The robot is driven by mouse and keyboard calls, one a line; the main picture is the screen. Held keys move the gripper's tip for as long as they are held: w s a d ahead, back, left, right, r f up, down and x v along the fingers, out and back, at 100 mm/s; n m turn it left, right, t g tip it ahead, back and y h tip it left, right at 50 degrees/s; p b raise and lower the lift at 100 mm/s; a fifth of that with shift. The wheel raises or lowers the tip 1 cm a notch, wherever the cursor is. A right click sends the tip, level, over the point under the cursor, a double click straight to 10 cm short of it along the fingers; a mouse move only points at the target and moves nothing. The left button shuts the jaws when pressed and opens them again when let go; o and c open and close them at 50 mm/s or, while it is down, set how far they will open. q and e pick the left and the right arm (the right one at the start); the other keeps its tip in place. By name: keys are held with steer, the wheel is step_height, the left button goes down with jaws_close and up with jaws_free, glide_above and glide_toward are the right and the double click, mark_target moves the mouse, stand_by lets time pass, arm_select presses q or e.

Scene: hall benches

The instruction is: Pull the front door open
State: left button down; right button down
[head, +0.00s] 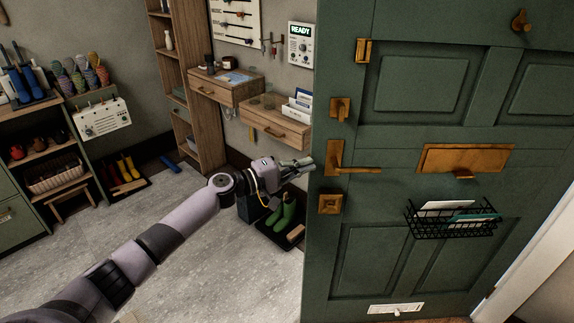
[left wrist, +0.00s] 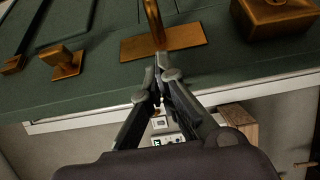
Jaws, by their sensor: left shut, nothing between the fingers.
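The front door (head: 420,95) is a green panelled door. It stands ajar, with the room showing past its free left edge and a white frame at the right. A brass lever handle (head: 352,169) sits near that left edge, above a square brass lock plate (head: 330,204). My left gripper (head: 308,163) is shut and empty at the door's left edge, beside the handle. In the left wrist view its closed fingertips (left wrist: 160,72) lie close to the brass handle plate (left wrist: 165,41); I cannot tell whether they touch the door. My right gripper is not in view.
A wire basket with letters (head: 452,217) and a brass mail slot (head: 465,159) are on the door. Wall drawers (head: 275,128), a tall wooden shelf (head: 187,75) and green boots (head: 284,216) stand beyond the door edge.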

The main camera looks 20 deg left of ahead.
arm_select(q)
steer(key=s+d+p, duration=0.2)
steer(key=s, duration=0.1)
steer(key=shift+s+d, duration=0.15)
steer(key=shift+s+d+f, duration=0.15)
steer(key=shift+s+d, duration=0.15)
steer(key=shift+s, duration=0.05)
steer(key=shift+w, duration=0.1)
stand_by(1.3)
